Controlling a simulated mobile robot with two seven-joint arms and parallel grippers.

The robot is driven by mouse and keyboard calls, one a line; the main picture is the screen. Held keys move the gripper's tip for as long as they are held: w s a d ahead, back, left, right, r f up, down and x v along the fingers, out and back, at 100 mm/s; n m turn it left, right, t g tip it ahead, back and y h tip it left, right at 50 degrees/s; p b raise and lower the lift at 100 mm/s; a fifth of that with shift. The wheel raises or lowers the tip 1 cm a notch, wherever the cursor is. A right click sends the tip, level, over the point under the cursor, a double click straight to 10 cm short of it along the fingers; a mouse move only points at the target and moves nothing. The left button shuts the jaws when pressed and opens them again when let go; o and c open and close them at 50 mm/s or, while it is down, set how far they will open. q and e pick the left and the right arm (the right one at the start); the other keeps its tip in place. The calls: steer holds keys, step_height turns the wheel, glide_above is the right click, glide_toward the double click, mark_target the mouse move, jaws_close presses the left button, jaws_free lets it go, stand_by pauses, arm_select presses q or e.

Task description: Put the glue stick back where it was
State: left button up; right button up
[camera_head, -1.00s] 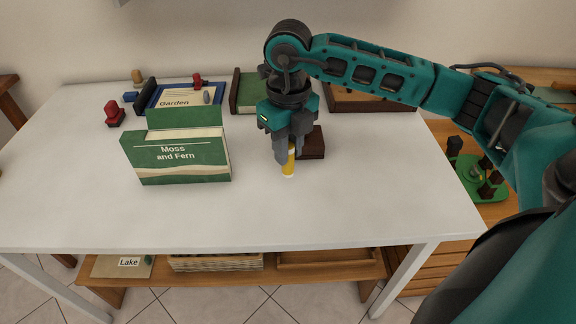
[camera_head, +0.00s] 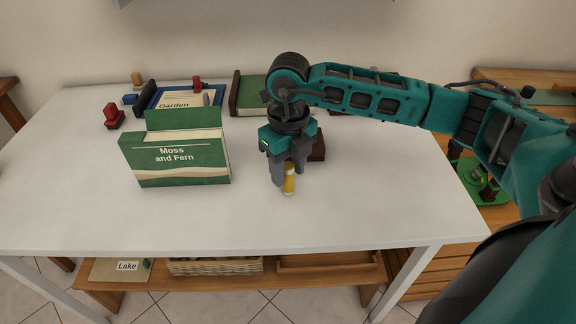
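The glue stick (camera_head: 289,181), yellow with a pale lower end, is upright between the fingers of my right gripper (camera_head: 283,178). The gripper points down over the white table (camera_head: 350,215), and its fingers look closed around the stick. The stick's upper part is hidden by the gripper. I cannot tell whether its lower end touches the table. My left gripper is not in view.
The green "Moss and Fern" box (camera_head: 180,160) stands left of my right gripper. A dark brown block (camera_head: 318,148) is just behind it. A blue tray (camera_head: 218,92), red stamp (camera_head: 113,117) and green book (camera_head: 250,95) are farther back. The table front is clear.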

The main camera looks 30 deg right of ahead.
steer(key=shift+o, duration=0.3)
steer(key=shift+r, duration=0.5)
step_height(320, 180, up, 11)
steer(key=p, duration=0.2)
steer(key=shift+r, duration=0.2)
